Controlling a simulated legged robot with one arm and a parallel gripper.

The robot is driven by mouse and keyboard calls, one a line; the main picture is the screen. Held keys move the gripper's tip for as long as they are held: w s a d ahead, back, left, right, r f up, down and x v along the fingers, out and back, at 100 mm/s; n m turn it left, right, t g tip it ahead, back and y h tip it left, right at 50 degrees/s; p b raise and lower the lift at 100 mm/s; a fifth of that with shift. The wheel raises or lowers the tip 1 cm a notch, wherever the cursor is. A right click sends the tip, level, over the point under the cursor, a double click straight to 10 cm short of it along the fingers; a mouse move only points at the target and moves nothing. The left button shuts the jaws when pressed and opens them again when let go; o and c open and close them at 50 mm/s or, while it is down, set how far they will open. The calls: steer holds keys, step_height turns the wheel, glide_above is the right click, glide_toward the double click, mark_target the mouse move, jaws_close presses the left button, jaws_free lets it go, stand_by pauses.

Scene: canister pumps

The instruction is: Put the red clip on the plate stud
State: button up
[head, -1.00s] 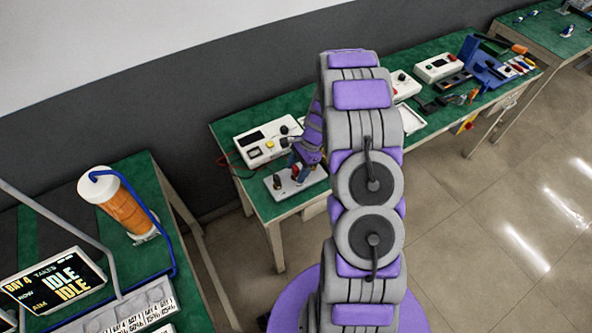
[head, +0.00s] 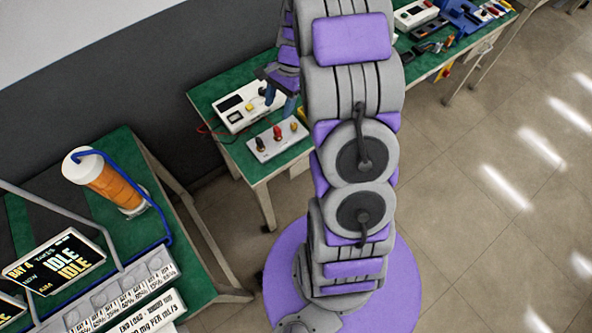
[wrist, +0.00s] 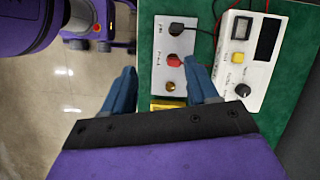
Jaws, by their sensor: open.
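A white plate (head: 262,154) lies on the green bench; it also shows in the wrist view (wrist: 160,50). Three parts stand in a row on it: a black one (wrist: 176,29), the red clip (wrist: 174,60) in the middle, and a bare brass stud (wrist: 171,87) nearest my gripper in the wrist view. The red clip also shows in the head view (head: 277,132). My gripper (wrist: 163,70) is open and empty, its blue fingers apart on either side of the plate's near part. In the head view my gripper (head: 281,94) hangs above the bench, clear of the plate.
A white meter box (head: 238,108) with knobs and a screen stands beside the plate; its red lead (wrist: 272,8) shows in the wrist view. A yellow patch (wrist: 165,103) lies beyond the plate's end, partly hidden. A separate bench at left holds an orange canister (head: 112,186).

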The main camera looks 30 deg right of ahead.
steer(key=s+a+r+n+g+h, duration=0.1)
steer(key=s+a+r+n+h, duration=0.1)
steer(key=s+a+r+n, duration=0.75)
steer(key=s+a+r+n+h, duration=0.1)
steer(key=s+a+r+n, duration=0.1)
steer(key=s, duration=0.8)
steer(key=s+a+r+n+h, duration=0.1)
steer(key=s+a+r+n, duration=0.2)
steer(key=s, duration=0.7)
steer(key=shift+r, duration=0.4)
